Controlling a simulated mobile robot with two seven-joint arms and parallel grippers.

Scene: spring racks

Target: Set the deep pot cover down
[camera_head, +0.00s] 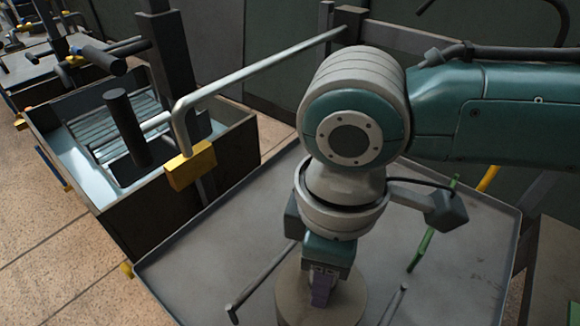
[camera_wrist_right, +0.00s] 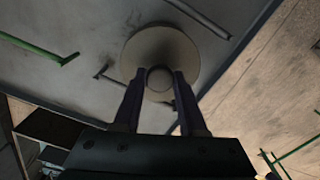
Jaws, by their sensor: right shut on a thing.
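The deep pot cover is a round, dull brown piece (camera_head: 352,306), partly hidden by my right gripper (camera_head: 322,288) in the head view. My right gripper's two dark fingers (camera_wrist_right: 160,76) are shut on that knob from both sides. The cover is over the grey tray surface (camera_head: 225,250); I cannot tell whether it touches it. My left gripper is not in view.
Thin grey rods (camera_head: 262,280) and a green rod (camera_head: 432,228) lie on the tray beside the cover. A dark open box (camera_head: 165,225) and a pale bent rail with a yellow block (camera_head: 190,166) stand at left. Bare tray shows at left and right.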

